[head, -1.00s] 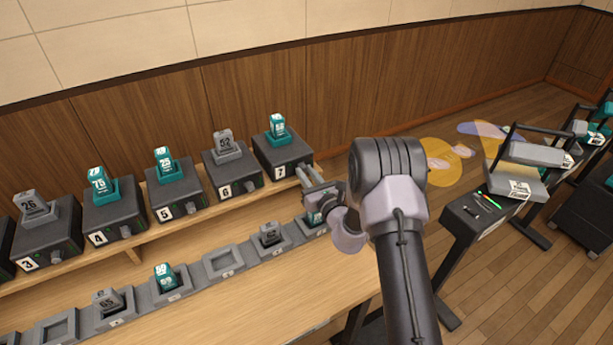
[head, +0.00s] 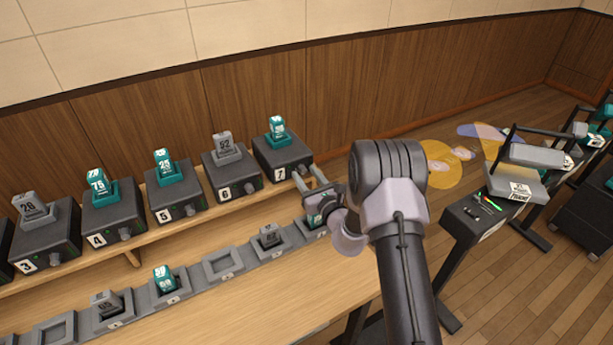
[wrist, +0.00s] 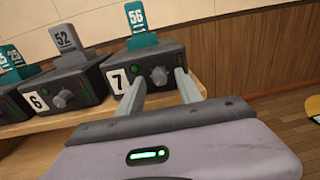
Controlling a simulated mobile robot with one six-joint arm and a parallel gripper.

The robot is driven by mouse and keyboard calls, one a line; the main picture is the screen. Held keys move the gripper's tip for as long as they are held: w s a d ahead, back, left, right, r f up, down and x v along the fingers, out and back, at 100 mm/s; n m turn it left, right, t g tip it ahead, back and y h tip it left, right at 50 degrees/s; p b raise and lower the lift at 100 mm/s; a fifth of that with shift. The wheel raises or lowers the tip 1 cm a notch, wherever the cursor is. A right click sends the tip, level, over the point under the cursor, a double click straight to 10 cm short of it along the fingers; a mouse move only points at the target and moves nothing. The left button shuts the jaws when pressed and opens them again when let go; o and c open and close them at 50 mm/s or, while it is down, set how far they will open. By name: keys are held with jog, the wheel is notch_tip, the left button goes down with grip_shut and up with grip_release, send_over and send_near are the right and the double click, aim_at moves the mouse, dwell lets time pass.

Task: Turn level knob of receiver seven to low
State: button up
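Receiver seven (head: 281,158) is a dark box with a white 7 label, at the right end of the raised shelf, with a teal block numbered 56 on top. It also shows in the wrist view (wrist: 145,66). Its grey level knob (wrist: 159,76) is on the front face, right of the label. My gripper (wrist: 158,78) is open, with one finger on each side of the knob in the wrist view. I cannot tell whether the fingers touch it. In the head view my gripper (head: 309,179) is in front of the receiver, and the knob is mostly hidden.
Receiver six (head: 229,172) stands just left, with a grey block numbered 52. More receivers line the shelf leftward. A row of trays, some holding blocks, lies below, including an empty tray (head: 223,262). A dark stand with pens (head: 482,208) is at the right.

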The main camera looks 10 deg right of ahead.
jog(key=p+v, duration=0.2)
jog(key=v, duration=1.5)
jog(key=shift+s, duration=0.2)
jog(key=shift+d, duration=0.1)
